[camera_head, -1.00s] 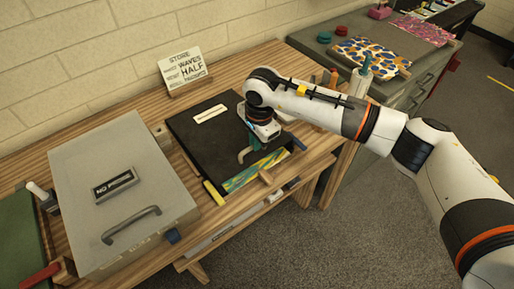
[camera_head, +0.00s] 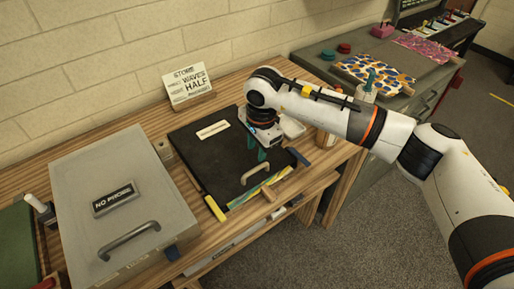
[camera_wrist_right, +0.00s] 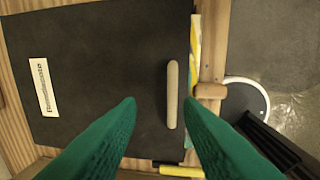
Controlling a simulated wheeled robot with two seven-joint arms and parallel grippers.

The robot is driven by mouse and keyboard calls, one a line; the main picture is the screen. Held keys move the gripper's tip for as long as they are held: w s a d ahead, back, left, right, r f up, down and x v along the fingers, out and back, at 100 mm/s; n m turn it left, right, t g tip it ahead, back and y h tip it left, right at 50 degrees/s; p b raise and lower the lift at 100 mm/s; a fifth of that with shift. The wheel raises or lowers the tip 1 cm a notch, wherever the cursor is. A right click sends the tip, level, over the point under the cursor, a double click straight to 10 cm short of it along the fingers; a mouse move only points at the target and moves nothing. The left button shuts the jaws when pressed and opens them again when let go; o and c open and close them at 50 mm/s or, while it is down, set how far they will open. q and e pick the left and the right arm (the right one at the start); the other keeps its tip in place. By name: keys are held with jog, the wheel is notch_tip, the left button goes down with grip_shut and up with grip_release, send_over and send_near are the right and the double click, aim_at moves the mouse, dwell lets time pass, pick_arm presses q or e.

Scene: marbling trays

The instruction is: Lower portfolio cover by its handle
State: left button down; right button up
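The black portfolio cover (camera_head: 205,155) lies nearly flat on the wooden bench, with a white label at its back. Its pale curved handle (camera_head: 257,173) stands near the front edge. A narrow strip of marbled paper (camera_head: 262,187) shows along that edge. My right gripper (camera_head: 257,148) is above the cover, just behind the handle in the head view. In the wrist view its green fingers (camera_wrist_right: 159,101) are spread, with the handle (camera_wrist_right: 172,95) showing between the tip lines, nearer the right finger. I see no contact with it. My left gripper is not in view.
A grey lidded box (camera_head: 120,200) with a handle stands left of the portfolio. A sign (camera_head: 188,86) stands behind. A white dish (camera_head: 291,127) is beside my right gripper. A yellow piece (camera_head: 215,208) lies at the cover's front left corner.

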notch_tip(320, 180, up, 11)
jog(key=s+b, duration=0.1)
jog(key=b, duration=0.2)
jog(key=shift+d+r, duration=0.15)
jog(key=shift+d, duration=0.2)
